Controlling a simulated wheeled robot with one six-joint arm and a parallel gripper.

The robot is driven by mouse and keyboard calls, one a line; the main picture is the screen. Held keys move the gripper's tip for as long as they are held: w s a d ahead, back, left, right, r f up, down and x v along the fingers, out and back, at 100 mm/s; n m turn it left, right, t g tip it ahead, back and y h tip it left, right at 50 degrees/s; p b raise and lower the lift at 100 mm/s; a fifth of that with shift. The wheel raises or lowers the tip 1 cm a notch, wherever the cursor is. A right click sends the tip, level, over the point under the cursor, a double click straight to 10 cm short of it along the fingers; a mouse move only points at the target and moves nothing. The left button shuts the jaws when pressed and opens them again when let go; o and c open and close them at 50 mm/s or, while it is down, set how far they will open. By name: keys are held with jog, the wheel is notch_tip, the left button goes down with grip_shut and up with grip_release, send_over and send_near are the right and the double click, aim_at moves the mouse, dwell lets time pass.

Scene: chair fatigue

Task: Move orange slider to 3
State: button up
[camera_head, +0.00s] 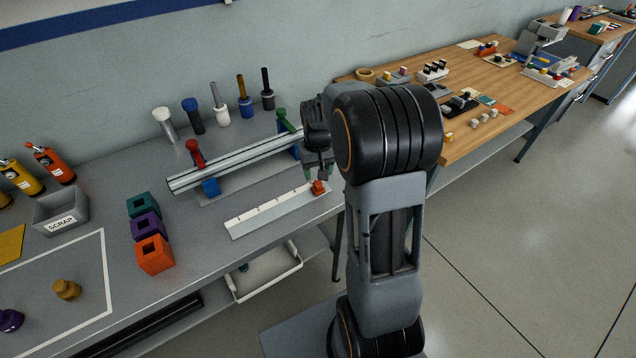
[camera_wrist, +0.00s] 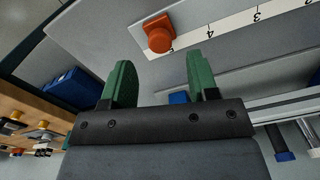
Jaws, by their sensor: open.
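The orange slider (camera_head: 318,187) has a round knob and sits at the right end of a white scale strip (camera_head: 262,215) on the grey bench. In the wrist view, the slider (camera_wrist: 158,34) is past the mark 4 on the strip (camera_wrist: 232,29), on the side away from the 3. My gripper (camera_head: 318,171) is just behind the slider in the head view, partly hidden by my arm. In the wrist view, my gripper (camera_wrist: 162,75) has its green fingers apart with nothing between them. The knob is beyond the fingertips, roughly in line with the gap, apart from both.
A metal rail (camera_head: 235,160) with a red handle (camera_head: 194,150) and a green handle (camera_head: 284,118) lies behind the strip. Teal, purple and orange (camera_head: 155,254) blocks stand to the left. A wooden table (camera_head: 490,85) is at right. The bench in front of the strip is clear.

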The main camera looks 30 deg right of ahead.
aim_at(318, 182)
jog(key=shift+f, duration=2.65)
jog(key=shift+c, duration=0.3)
grip_shut()
